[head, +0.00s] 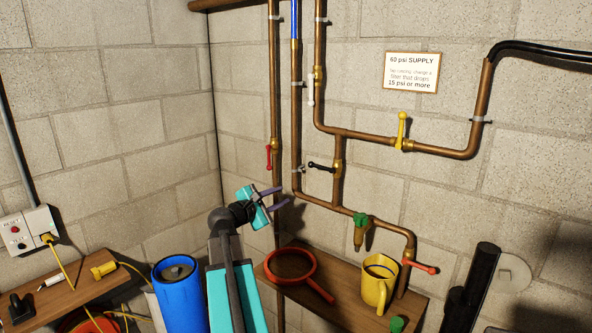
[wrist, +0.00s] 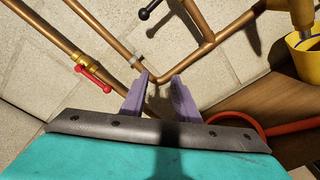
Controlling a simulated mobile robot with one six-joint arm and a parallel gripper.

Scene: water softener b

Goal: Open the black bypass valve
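The black valve handle (head: 321,166) sits on a short vertical copper pipe (head: 339,155) on the wall. It points left, crosswise to that pipe and tilted slightly. In the wrist view the black handle (wrist: 149,9) is at the top edge, partly cut off. My gripper (head: 284,198) is open and empty, below and left of the black handle in the head view. In the wrist view its two purple fingers (wrist: 160,78) are apart, with a copper pipe bend seen between and beyond their tips. Nothing shows it touching the handle.
A red handle (head: 268,157) on the left pipe is near my gripper. White (head: 310,91), yellow (head: 402,130), green (head: 361,220) and lower red (head: 420,267) handles are on other pipes. A red ring-shaped tool (head: 312,286) and yellow mug (head: 379,284) are on the shelf below.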

